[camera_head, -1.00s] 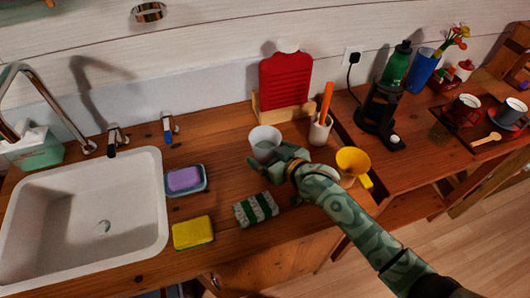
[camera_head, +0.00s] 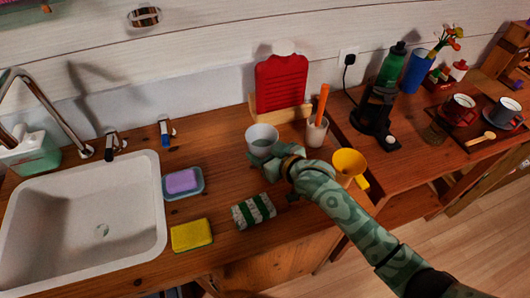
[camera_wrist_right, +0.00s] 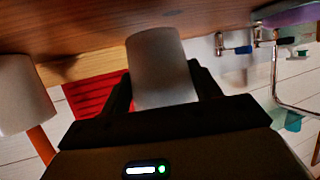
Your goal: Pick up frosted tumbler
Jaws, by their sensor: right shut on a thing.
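The frosted tumbler (camera_head: 262,139) is a whitish, translucent cup on the wooden counter, in front of the red hot-water bottle. My right gripper (camera_head: 256,158) reaches it from the lower right in the head view. In the right wrist view the tumbler (camera_wrist_right: 160,66) sits between the two dark fingers of my right gripper (camera_wrist_right: 163,88), which is shut on it. It looks upright in the head view. I cannot tell whether its base touches the counter. My left gripper does not show.
A white cup with an orange handle (camera_head: 317,131) and a yellow mug (camera_head: 349,164) stand close on the right. A green-and-white packet (camera_head: 254,211), yellow sponge (camera_head: 191,235) and purple soap (camera_head: 181,182) lie in front and left. The white sink (camera_head: 85,215) is further left.

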